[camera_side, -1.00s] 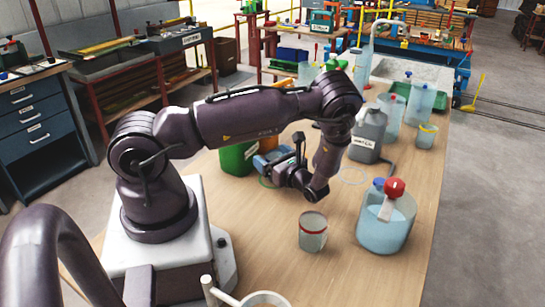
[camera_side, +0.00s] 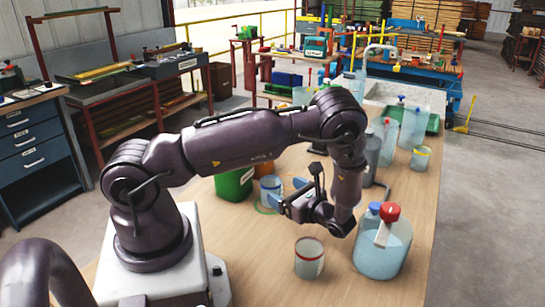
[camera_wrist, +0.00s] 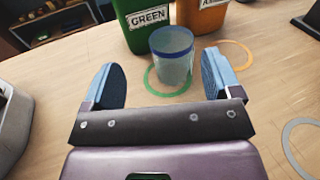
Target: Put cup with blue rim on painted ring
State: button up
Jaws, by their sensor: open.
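The cup with the blue rim (camera_wrist: 172,58) stands upright in the wrist view, in front of the green bin. It also shows in the side view (camera_side: 270,190), partly hidden at its right by a finger. A green painted ring (camera_wrist: 150,86) lies under it; the cup covers the ring's far part, and I cannot tell whether it is centred. An orange ring (camera_wrist: 240,50) and a grey-white ring (camera_wrist: 288,145) lie to the right. My gripper (camera_wrist: 160,80) is open and empty, fingers apart, with the cup beyond the fingertips. It also shows in the side view (camera_side: 289,192).
A green bin (camera_side: 234,184) and an orange bin (camera_wrist: 200,22) stand close behind the cup. A red-banded cup (camera_side: 309,259), a large red-capped bottle (camera_side: 382,250) and a grey jug (camera_side: 372,155) stand around my gripper. A yellow-rimmed cup (camera_side: 420,158) is farther back.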

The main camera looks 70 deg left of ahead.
jog(key=s+d+r+n+t+h, duration=0.3)
jog(key=d+r+n+t+h, duration=0.1)
jog(key=r, duration=0.5)
jog(key=s+d+r+n+t+h, duration=0.3)
jog(key=d+r+h, duration=0.3)
jog(key=d+r, duration=0.2)
jog(key=s+d+r+n+t+h, duration=0.4)
jog(key=d+r+n+t+h, duration=0.1)
jog(key=r, duration=0.6)
jog(key=shift+d+r+t+h, duration=0.3)
jog(key=shift+d+t, duration=0.1)
jog(key=shift+d, duration=0.3)
